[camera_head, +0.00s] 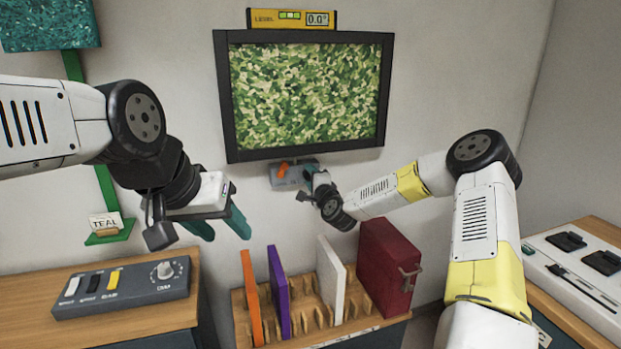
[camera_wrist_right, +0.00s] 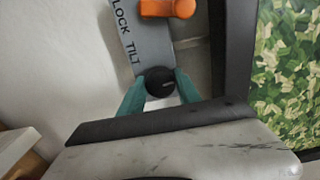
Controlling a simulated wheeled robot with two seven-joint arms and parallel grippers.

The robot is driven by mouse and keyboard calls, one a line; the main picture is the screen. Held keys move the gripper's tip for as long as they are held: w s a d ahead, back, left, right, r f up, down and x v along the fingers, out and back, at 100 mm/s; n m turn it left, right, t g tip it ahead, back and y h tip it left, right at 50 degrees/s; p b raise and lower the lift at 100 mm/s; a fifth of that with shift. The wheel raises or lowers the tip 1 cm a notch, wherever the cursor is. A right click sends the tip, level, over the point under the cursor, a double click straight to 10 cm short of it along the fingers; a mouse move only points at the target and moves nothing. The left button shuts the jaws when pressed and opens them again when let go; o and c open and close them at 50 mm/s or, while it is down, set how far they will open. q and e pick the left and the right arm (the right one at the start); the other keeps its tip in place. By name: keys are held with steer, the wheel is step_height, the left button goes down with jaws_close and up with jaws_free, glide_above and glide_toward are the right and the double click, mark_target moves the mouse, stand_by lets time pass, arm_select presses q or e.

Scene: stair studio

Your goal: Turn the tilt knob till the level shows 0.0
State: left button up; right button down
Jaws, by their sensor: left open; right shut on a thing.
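The yellow level (camera_head: 290,18) sits on top of the dark picture frame (camera_head: 222,100), and its display reads 0.0°. In the right wrist view the panel (camera_wrist_right: 124,36) reads LOCK and TILT, with the orange lever (camera_wrist_right: 168,8) at the top. My right gripper (camera_wrist_right: 160,88) is shut on the black tilt knob (camera_wrist_right: 160,80), one teal finger on each side. My left gripper (camera_head: 224,226) is open and empty, left of the panel in the head view.
A rack (camera_head: 325,338) below holds an orange, a purple and a white board and a dark red case (camera_head: 388,262). A switch box (camera_head: 125,287) with a dial lies on the left wooden table. A green stand with a TEAL label (camera_head: 105,222) is at left. A white device (camera_head: 580,270) is at right.

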steer(key=shift+f, duration=0.1)
steer(key=c, duration=0.9)
jaws_free()
steer(key=shift+o, duration=0.2)
steer(key=v, duration=0.7)
steer(key=shift+s, duration=0.35)
steer(key=shift+d, duration=0.1)
